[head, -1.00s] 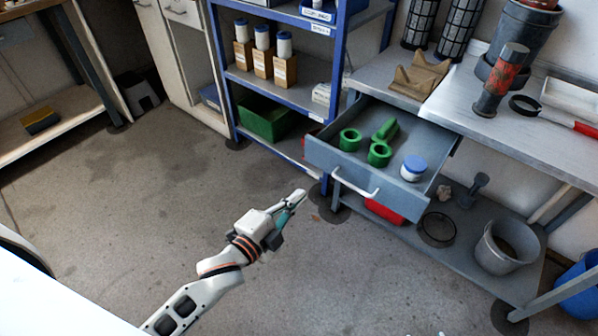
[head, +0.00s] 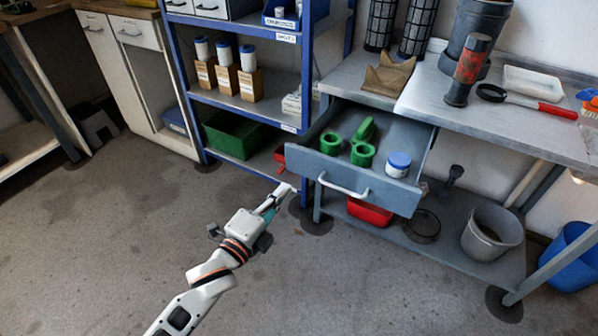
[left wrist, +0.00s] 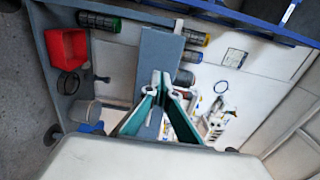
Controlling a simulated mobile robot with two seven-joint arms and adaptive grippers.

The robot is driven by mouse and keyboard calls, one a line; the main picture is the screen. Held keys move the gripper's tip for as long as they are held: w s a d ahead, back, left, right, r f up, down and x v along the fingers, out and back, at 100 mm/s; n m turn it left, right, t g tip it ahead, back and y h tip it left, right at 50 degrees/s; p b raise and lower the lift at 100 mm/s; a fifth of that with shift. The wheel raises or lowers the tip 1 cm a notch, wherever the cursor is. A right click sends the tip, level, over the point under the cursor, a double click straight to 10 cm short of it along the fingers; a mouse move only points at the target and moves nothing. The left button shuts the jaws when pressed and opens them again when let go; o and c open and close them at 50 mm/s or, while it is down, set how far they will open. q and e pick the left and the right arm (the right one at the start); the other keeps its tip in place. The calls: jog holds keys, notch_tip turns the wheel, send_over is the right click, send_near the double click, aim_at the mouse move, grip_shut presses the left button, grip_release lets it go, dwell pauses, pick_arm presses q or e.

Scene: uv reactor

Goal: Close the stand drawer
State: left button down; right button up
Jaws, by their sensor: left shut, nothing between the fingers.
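The stand drawer (head: 368,188) is grey with a white bar handle (head: 343,187). It stands pulled out under the worktop in the head view. Inside it lie green fittings (head: 362,154) and a white jar with a blue lid (head: 398,164). My left gripper (head: 284,190) is shut and empty, in front of the drawer and to the left of its handle, apart from it. In the left wrist view my left gripper (left wrist: 161,82) shows its fingers together, with a grey panel behind them. My right gripper is not in view.
A blue shelf rack (head: 190,90) stands left of the drawer. The worktop (head: 500,120) carries a red-labelled cylinder and a red-handled tool. A red bin (head: 369,212) and a grey bucket (head: 492,236) are on the lower shelf. The floor in front is open.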

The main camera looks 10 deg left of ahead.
aim_at(305, 164)
pick_arm(q)
jog(key=x, duration=0.2)
jog(key=b+x, duration=0.1)
jog(key=x, duration=0.4)
jog(key=shift+w+f, duration=0.25)
jog(key=shift+f, duration=0.05)
jog(key=shift+w+d+r+b, duration=0.1)
jog(key=shift+w+d+b, duration=0.1)
jog(key=shift+b, duration=0.1)
jog(key=shift+w+r, duration=0.1)
jog(key=shift+w, duration=0.1)
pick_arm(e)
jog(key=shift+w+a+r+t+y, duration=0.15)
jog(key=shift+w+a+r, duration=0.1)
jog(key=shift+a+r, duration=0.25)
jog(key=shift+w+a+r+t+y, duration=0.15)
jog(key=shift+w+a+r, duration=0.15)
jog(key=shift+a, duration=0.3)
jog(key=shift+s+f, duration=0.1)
